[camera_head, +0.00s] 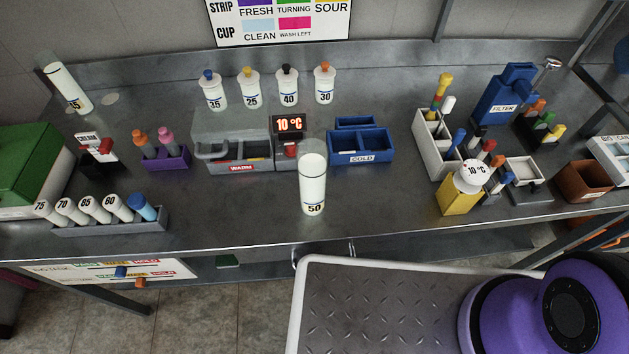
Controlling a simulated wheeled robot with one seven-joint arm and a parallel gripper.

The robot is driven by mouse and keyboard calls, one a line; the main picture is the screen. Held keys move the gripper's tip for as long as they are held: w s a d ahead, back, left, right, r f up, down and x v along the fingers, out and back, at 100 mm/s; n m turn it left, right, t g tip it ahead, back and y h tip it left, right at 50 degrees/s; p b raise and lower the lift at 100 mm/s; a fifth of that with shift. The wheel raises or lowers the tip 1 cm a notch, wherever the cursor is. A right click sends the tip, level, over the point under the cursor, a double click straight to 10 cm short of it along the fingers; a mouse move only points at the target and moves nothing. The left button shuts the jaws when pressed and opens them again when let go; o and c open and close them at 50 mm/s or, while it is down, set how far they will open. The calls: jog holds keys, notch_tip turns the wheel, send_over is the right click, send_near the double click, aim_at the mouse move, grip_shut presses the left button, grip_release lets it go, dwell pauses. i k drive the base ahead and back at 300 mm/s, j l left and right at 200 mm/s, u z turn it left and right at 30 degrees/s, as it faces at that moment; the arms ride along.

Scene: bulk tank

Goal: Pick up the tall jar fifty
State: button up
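The tall jar fifty (313,186) is a tall white cylinder with the number 50 on a label near its base. It stands upright on the grey metal bench, near the front edge at the middle. Nothing touches it that I can see. My gripper is not in view. A purple rounded part of my own body (545,310) shows at the lower right, well apart from the jar.
Behind the jar are a grey box marked WARM (240,166), a 10 °C display (289,125) and a blue COLD box (361,158). Jars marked 35 (212,92) to 30 (324,85) stand farther back. A white-rimmed metal platform (390,308) lies in front.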

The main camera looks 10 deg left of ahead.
aim_at(312, 155)
jog(key=k+j+u, duration=0.2)
jog(key=k+j, duration=0.15)
jog(key=k+j+u, duration=0.2)
jog(key=j, duration=0.3)
jog(key=k, duration=0.1)
